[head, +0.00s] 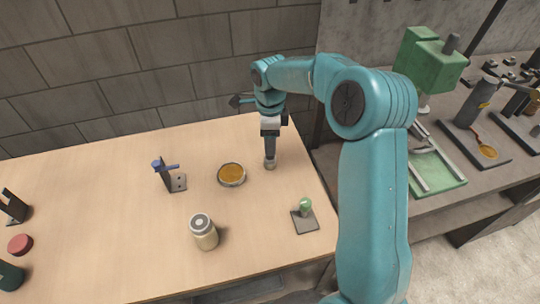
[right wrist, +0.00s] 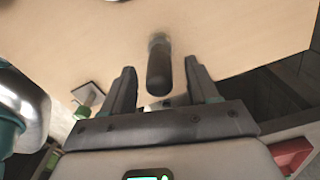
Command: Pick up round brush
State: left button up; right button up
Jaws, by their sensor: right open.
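The round brush (head: 270,159) appears as a slim upright piece with a dark handle and a paler base, near the table's back right. In the right wrist view its dark handle (right wrist: 159,72) lies between my two spread fingers. My right gripper (head: 271,134) reaches down from above it, pointing at the table. In the right wrist view the gripper (right wrist: 159,68) is open, with a visible gap on each side of the handle. My left gripper is not in view.
On the wooden table (head: 110,215) stand a round dish (head: 231,174), a capped jar (head: 204,233), a blue-topped bracket (head: 166,174) and a green-knobbed plate (head: 305,220). A workbench with a green machine (head: 430,62) stands at the right. The table's front left is partly clear.

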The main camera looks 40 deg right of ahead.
jog(key=shift+s+f, duration=0.1)
jog(key=shift+f, duration=0.7)
grip_shut()
